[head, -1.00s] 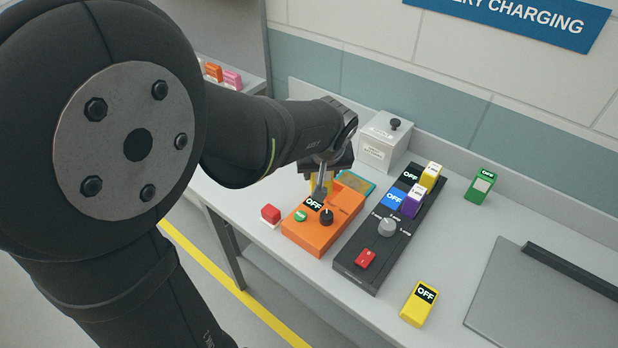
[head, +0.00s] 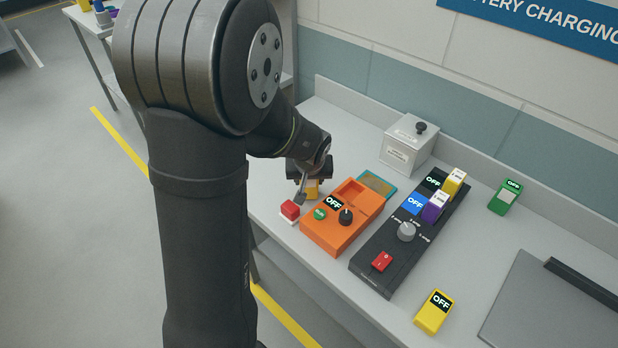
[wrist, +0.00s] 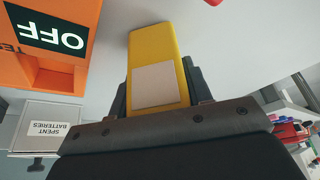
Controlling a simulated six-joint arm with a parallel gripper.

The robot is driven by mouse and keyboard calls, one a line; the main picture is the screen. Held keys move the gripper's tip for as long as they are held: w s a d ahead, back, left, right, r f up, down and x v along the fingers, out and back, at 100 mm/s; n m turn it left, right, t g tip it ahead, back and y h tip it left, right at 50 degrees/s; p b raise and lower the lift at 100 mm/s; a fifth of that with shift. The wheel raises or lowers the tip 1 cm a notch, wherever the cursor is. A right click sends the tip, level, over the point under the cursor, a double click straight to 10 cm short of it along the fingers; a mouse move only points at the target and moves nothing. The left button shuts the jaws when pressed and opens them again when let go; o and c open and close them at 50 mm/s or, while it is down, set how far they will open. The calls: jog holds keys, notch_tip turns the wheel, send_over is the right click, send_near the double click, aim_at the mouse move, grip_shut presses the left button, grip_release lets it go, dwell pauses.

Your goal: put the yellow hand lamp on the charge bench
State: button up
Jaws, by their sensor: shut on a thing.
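My gripper (head: 308,180) is shut on a yellow block (wrist: 155,45), held just left of the orange tester. In the wrist view the block has a plain pale label and sits between both fingers. I cannot tell whether it touches the bench. A yellow hand-sized unit with a black OFF panel (head: 434,313) lies apart on the front right of the grey charge bench (head: 465,245). I cannot tell for certain which yellow thing is the hand lamp. Most of the held block is hidden in the head view.
The black charger (head: 385,260) holds yellow and purple batteries. A spent-batteries box (head: 408,150), green unit (head: 505,197) and grey mat (head: 550,305) are also here.

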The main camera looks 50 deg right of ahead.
jog(key=shift+f, duration=0.15)
jog(key=o, duration=1.1)
jog(key=v, duration=1.2)
jog(key=x, duration=1.2)
